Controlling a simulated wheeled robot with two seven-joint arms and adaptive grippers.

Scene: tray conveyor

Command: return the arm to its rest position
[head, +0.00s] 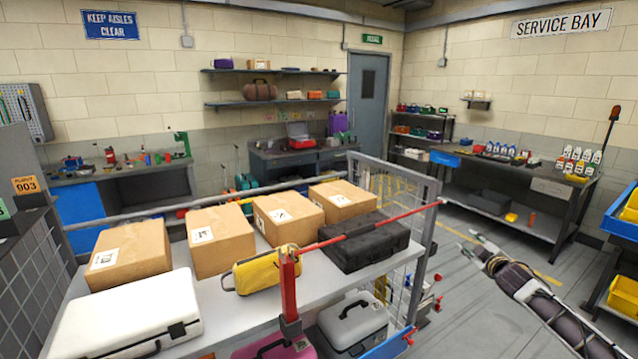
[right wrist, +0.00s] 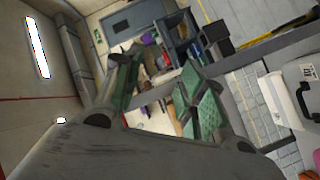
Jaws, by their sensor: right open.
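My right arm (head: 535,295) comes in from the lower right of the head view, over the grey floor. Its gripper (head: 474,242) is to the right of the table, clear of the cases and boxes. In the right wrist view the green-padded fingers of this gripper (right wrist: 160,68) stand apart with nothing between them. My left arm and gripper are in neither view.
A table (head: 225,298) holds several cardboard boxes (head: 222,240), a white case (head: 125,317), a yellow case (head: 268,271) and a black case (head: 365,243). A red bar (head: 380,226) crosses above its right side. Yellow bins (head: 622,295) stand at far right. Floor around the gripper is open.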

